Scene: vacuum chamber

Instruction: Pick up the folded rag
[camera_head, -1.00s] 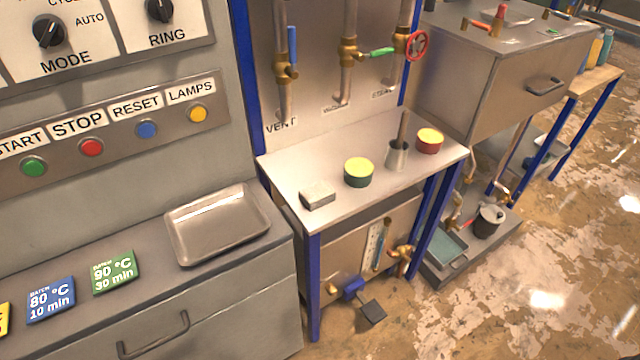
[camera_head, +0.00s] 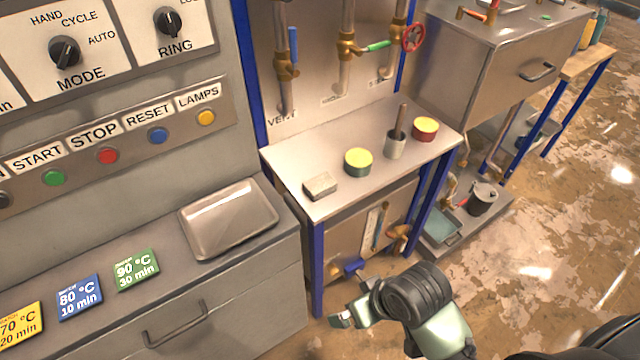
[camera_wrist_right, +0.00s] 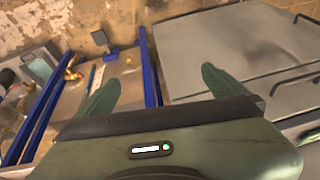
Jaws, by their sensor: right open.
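My right gripper (camera_head: 344,308) is in front of and below the bench top, close to the bench's front left leg, apart from the rag. In the right wrist view its two green fingers (camera_wrist_right: 158,90) are spread wide with nothing between them. I cannot make out the rag in the wrist view. My left gripper is not in view.
The bench top (camera_head: 300,160) also holds a yellow-topped green tin (camera_head: 358,162), a grey cup with a handle sticking out (camera_head: 395,147) and a yellow-topped red tin (camera_head: 425,129). A metal tray (camera_head: 228,218) lies on the cabinet to the left. Blue legs (camera_head: 318,270) stand below the bench.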

